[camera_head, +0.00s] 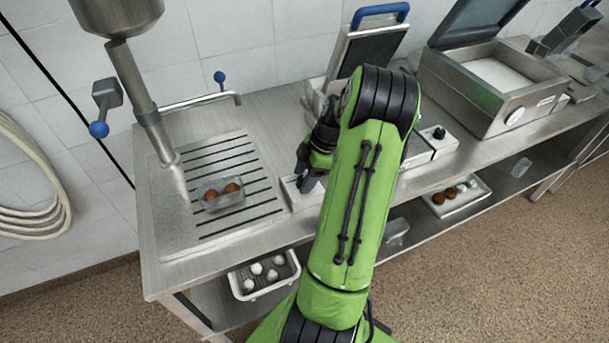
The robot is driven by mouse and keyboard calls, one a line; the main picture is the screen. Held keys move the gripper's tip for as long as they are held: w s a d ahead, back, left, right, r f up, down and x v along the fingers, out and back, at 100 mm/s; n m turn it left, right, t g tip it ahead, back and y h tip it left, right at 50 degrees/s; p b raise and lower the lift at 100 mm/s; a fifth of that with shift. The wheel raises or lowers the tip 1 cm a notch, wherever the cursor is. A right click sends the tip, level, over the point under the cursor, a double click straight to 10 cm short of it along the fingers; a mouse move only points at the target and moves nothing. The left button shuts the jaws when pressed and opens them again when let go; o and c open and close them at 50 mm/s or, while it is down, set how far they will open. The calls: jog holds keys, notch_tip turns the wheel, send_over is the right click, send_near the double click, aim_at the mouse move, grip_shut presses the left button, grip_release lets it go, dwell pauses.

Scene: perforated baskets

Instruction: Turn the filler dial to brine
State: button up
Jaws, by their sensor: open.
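The filler (135,80) is a steel funnel and pipe at the left, standing over a slotted drain tray (215,160). A low pale box (291,192) stands on the counter just right of the drain tray. My gripper (303,178) is over this box, open, with its dark fingers pointing down and left. The gripper hides most of the box top, so I cannot see a dial there or tell whether the fingers touch it. Another box with a black knob (438,132) stands farther right, clear of the gripper. No brine marking is readable.
A clear container (222,196) with brown eggs sits on the drain tray. A blue-ball lever (98,129) and a thin tap (205,100) are near the wall. A hinged press (365,50) and an open steel machine (490,85) stand at right. Egg baskets (239,290) are below.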

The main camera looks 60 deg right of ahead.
jog(key=c, duration=1)
jog(key=shift+c, duration=0.2)
jog(key=shift+m, duration=0.3)
jog(key=m+t+h+b, duration=0.1)
jog(key=m+b, duration=0.1)
jog(key=m, duration=0.1)
jog(key=shift+m, duration=0.4)
jog(key=m+h+b, duration=0.1)
jog(key=m, duration=0.1)
jog(key=m+h+b, duration=0.1)
jog(key=m, duration=0.1)
jog(key=shift+a+m+t, duration=0.15)
jog(key=shift+m+t, duration=0.15)
jog(key=m+h+b, duration=0.1)
jog(key=m+b, duration=0.1)
jog(key=m, duration=0.2)
jog(key=shift+a+h, duration=0.1)
jog(key=shift+h, duration=0.3)
jog(key=shift+m+g+h+b, duration=0.3)
jog(key=shift+m+h+b, duration=0.05)
jog(key=shift+m, duration=0.85)
jog(key=shift+m+g+h+b, duration=0.3)
jog(key=shift+m+h+b, duration=0.05)
jog(key=shift+m, duration=0.85)
jog(key=o, duration=1)
